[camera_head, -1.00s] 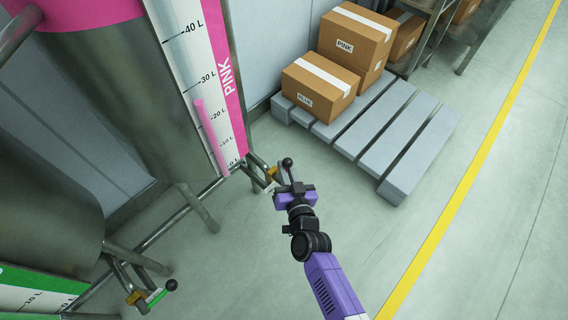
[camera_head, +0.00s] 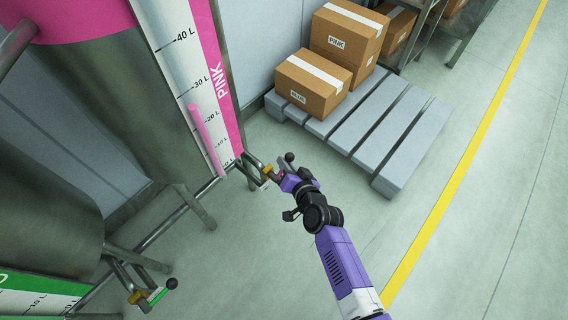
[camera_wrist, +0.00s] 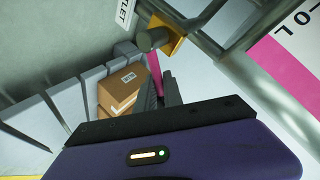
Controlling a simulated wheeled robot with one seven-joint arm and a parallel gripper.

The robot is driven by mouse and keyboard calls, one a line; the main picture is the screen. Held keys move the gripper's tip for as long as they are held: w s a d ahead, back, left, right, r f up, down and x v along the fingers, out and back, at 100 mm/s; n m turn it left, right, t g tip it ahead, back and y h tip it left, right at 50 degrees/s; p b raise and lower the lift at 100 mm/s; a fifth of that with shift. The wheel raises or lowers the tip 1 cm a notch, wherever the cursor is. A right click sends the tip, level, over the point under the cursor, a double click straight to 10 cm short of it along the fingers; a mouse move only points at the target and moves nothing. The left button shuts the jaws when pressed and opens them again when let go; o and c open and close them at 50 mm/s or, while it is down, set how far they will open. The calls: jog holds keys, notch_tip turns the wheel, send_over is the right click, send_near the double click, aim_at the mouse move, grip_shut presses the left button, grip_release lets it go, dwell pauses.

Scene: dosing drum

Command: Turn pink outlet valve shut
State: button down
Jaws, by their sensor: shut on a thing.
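The pink tank's outlet valve has a yellow-brass body (camera_head: 267,170) at the foot of the pink-labelled gauge, on the outlet pipe. A black ball knob (camera_head: 289,157) shows at the lever's end, just beyond my gripper (camera_head: 283,177). In the wrist view the yellow valve body (camera_wrist: 175,43) is above my gripper (camera_wrist: 160,91), and a pink strip of the handle (camera_wrist: 154,75) runs between the two fingers. My gripper is shut on this handle. The fingers hide part of the handle, and its exact angle is hard to tell.
A grey pallet (camera_head: 405,145) with cardboard boxes (camera_head: 311,82) stands behind and to the right. A green-marked tank's valve (camera_head: 152,295) is at lower left. Metal tank legs (camera_head: 196,207) stand left of my gripper. The floor on the right is clear.

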jog(key=shift+w+d+f+m+g+y+b, duration=0.2)
jog(key=shift+w+f+m+g+y+b, duration=0.2)
jog(key=shift+f+m+g+b, duration=0.35)
jog(key=shift+w+d+f+m+g+y+b, duration=0.25)
jog(key=shift+f+m+g+y+b, duration=0.3)
jog(key=shift+m+g, duration=0.35)
jog(key=shift+w+d+f+m+g+y+b, duration=0.2)
jog(key=shift+w+f+m+g+y+b, duration=0.2)
jog(key=shift+f+m+g+b, duration=0.3)
jog(key=shift+s+r+m, duration=0.1)
jog(key=shift+m, duration=0.15)
jog(key=c, duration=1.5)
grip_release()
jog(key=shift+s+g, duration=0.1)
jog(key=shift+g, duration=0.15)
jog(key=shift+s, duration=0.1)
